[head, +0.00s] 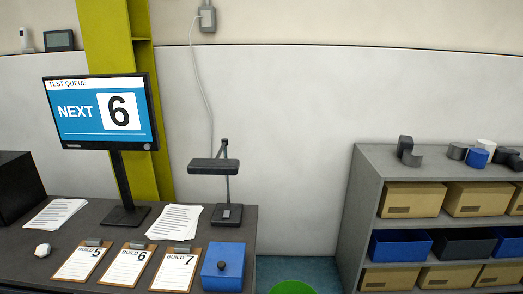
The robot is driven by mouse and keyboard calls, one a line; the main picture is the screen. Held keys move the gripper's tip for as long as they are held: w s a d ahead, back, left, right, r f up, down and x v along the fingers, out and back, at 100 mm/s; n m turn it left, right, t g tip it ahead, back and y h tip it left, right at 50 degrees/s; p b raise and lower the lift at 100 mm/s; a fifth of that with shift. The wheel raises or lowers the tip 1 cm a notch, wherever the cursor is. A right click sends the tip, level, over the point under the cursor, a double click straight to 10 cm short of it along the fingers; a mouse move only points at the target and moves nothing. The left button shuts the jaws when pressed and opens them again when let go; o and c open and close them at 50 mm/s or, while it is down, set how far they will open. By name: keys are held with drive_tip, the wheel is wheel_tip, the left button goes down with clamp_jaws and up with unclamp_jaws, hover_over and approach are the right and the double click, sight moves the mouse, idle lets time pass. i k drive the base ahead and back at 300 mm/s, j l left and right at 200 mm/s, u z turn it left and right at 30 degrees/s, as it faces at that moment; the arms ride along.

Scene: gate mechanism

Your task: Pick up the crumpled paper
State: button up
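A small white lump (42,250), which looks like the crumpled paper, lies at the left of the dark desk (120,230), in front of a stack of printed sheets (55,213). It is too small to make out its folds. It lies apart from the clipboard marked BUILD 5 (83,261). My gripper is not in view.
Clipboards BUILD 6 (126,266) and BUILD 7 (175,269) and a blue box (223,268) line the desk's front. A monitor (103,112) and lamp (214,167) stand behind. A green round object (292,287) is on the floor, left of a shelf unit (360,200).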

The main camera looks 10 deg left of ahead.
sight(44, 250)
drive_tip(key=j+z, duration=0.15)
drive_tip(key=j, duration=1.15)
drive_tip(key=k+j+z, duration=0.2)
drive_tip(key=j, duration=1.1)
drive_tip(key=j+u, duration=0.2)
drive_tip(key=j, duration=0.2)
drive_tip(key=i+j+u, duration=0.2)
drive_tip(key=j, duration=0.15)
drive_tip(key=j+u, duration=0.2)
drive_tip(key=j, duration=0.2)
drive_tip(key=i+j+u, duration=0.2)
drive_tip(key=j, duration=0.15)
drive_tip(key=j+u, duration=0.6)
drive_tip(key=i+j+u, duration=0.1)
drive_tip(key=u, duration=0.35)
drive_tip(key=j, duration=0.1)
